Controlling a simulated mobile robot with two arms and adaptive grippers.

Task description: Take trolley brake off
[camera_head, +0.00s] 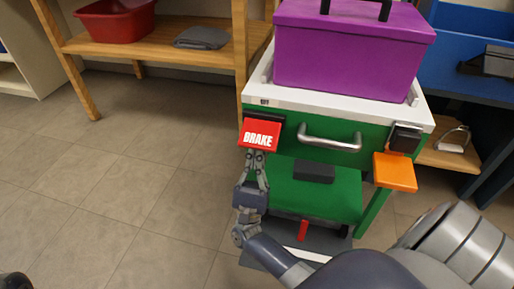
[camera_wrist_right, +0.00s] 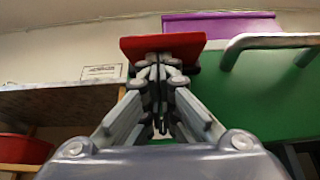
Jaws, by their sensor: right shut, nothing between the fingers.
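The trolley (camera_head: 285,100) is green with a white top. A red brake flap marked "BRAKE" (camera_head: 260,134) sticks out at its upper left front corner. My right gripper (camera_head: 256,154) is shut and empty, with its fingertips right below the flap. In the right wrist view the fingertips (camera_wrist_right: 157,66) meet the underside of the red flap (camera_wrist_right: 162,43); they look to be touching it or very close.
A purple toolbox (camera_head: 350,52) sits on the trolley. A metal handle (camera_head: 330,143) and an orange flap (camera_head: 394,172) are on its front. A wooden shelf with a red basin (camera_head: 115,20) stands behind left. Tiled floor at left is free.

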